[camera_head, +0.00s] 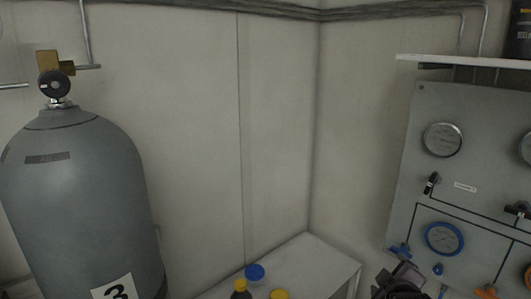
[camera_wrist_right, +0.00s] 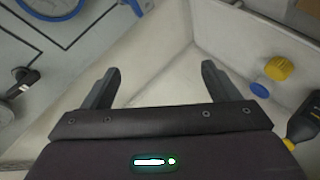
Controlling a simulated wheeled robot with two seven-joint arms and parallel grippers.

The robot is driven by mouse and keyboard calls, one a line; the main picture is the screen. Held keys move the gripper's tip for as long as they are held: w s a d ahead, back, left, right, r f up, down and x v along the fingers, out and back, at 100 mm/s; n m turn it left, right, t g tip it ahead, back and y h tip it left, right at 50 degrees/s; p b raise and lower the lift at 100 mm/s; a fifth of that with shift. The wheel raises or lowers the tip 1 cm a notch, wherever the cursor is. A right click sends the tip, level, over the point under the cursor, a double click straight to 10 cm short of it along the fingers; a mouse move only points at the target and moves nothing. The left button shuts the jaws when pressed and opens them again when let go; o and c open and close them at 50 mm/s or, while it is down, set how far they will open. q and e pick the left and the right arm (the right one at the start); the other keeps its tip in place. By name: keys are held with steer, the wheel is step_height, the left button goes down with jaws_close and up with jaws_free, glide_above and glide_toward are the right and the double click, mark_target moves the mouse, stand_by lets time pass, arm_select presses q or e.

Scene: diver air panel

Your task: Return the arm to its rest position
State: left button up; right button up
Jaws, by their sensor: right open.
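My right gripper (camera_wrist_right: 158,85) is open in the right wrist view, with its two dark fingers spread apart and nothing between them. In the head view a dark part of my right arm shows at the bottom edge, in front of the lower left of the grey air panel (camera_head: 418,180). The panel also shows at the upper left of the right wrist view (camera_wrist_right: 30,50). My left gripper is in neither view.
A grey cylinder (camera_head: 75,190) marked 3 stands at the left. A white table (camera_head: 325,262) in the corner has a blue cap (camera_head: 255,272), a yellow cap (camera_head: 279,294) and a dark bottle (camera_head: 240,291). A shelf (camera_head: 460,61) juts out above the panel.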

steer(key=s+a+f+m+g+y, duration=0.1)
steer(key=s+a+f+m+g, duration=0.2)
steer(key=s, duration=0.6)
steer(key=s+a+f+m+g+y, duration=0.1)
steer(key=s+a+f+g+y, duration=0.15)
steer(key=s+a+f, duration=0.4)
steer(key=s+a+f+m+g, duration=0.1)
steer(key=s+f+m+g, duration=0.25)
steer(key=s, duration=0.75)
step_height(320, 180, down, 37)
steer(key=s+n+g+b, duration=0.1)
steer(key=s+b, duration=0.1)
steer(key=b, duration=0.4)
steer(key=s+d+f+b, duration=0.1)
steer(key=s+f+b, duration=0.1)
steer(key=s+f, duration=0.7)
steer(key=s+d+f+g+b, duration=0.1)
steer(key=s+d+f+b, duration=0.1)
steer(key=s+f, duration=0.7)
step_height(320, 180, down, 2)
steer(key=shift+s+d+f, duration=0.2)
steer(key=shift+s+d, duration=0.05)
steer(key=shift+s, duration=0.15)
